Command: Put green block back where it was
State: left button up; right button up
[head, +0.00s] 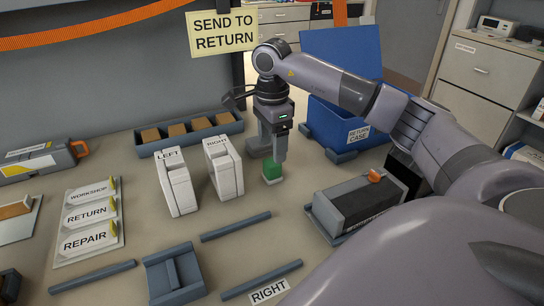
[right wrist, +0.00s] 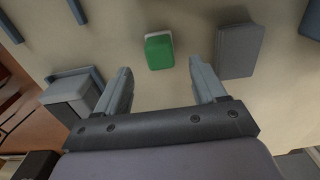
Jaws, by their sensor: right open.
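The green block (head: 272,171) stands on the table just right of the white box labelled RIGHT (head: 226,172). It has a pale base and also shows in the right wrist view (right wrist: 158,52). My right gripper (head: 273,152) points down close above the green block. In the right wrist view my right gripper (right wrist: 162,78) has its fingers spread apart with nothing between them. The block lies beyond the fingertips, between their lines. My left gripper is out of view.
A white box labelled LEFT (head: 178,188) stands left of the RIGHT box. A grey block (right wrist: 240,50) lies beside the green one. A blue return case (head: 345,118) is behind on the right. A dark cartridge (head: 355,205) sits at right. Grey rails (head: 236,224) lie in front.

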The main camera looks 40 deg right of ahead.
notch_tip(320, 180, up, 7)
jog(key=shift+r, duration=0.1)
dwell(0.7)
